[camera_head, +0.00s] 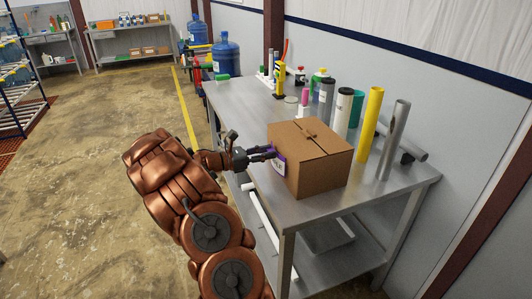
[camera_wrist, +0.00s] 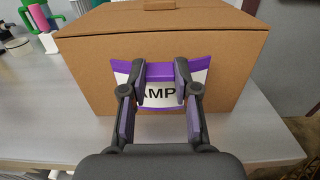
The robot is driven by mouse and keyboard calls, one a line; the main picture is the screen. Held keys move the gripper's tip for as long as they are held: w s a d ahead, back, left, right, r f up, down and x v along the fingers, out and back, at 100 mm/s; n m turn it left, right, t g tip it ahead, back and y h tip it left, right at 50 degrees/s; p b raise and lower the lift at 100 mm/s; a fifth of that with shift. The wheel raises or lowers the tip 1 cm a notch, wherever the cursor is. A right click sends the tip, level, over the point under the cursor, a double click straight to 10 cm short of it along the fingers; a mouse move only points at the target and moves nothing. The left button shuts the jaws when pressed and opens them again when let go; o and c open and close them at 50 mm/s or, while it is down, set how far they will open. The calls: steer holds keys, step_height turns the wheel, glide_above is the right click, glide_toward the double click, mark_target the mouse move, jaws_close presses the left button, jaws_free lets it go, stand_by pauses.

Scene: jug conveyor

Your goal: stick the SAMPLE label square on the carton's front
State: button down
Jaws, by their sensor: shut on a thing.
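The cardboard carton (camera_head: 325,165) stands closed on the steel table, near its front edge. Its front face (camera_wrist: 95,62) fills the middle of the wrist view. The label (camera_wrist: 200,67) is white with a purple border, and the letters "AMP" show between my fingers. My gripper (camera_wrist: 158,88) is shut on the label and holds it at the carton's front face. The label looks slightly tilted and bent at its corners. I cannot tell whether it touches the carton. In the head view my gripper (camera_head: 273,153) is at the carton's left side, with the purple-edged label (camera_head: 279,165) beyond it.
The steel table (camera_head: 245,100) has free room behind the carton. Bottles and tubes stand along the wall side, among them a yellow tube (camera_head: 371,124) and a grey tube (camera_head: 395,140). Blue water jugs (camera_head: 226,55) are at the far end. A lower shelf (camera_head: 325,236) is below.

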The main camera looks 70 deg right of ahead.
steer(key=shift+s+d, duration=0.4)
steer(key=shift+s, duration=0.05)
stand_by(0.9)
stand_by(0.3)
steer(key=c, duration=0.8)
jaws_free()
steer(key=shift+o, duration=0.3)
steer(key=o, duration=0.4)
steer(key=shift+o, duration=0.2)
steer(key=shift+w+r, duration=0.1)
steer(key=shift+r, duration=0.1)
steer(key=shift+w+a+r+p, duration=0.35)
steer(key=shift+r+p, duration=0.2)
steer(key=shift+r, duration=0.25)
steer(key=shift+w+a+r+p, duration=0.35)
steer(key=shift+r+p, duration=0.25)
steer(key=shift+r, duration=0.15)
steer(key=shift+w+a+r+p, duration=0.35)
steer(key=shift+r+p, duration=0.2)
steer(key=shift+r, duration=0.25)
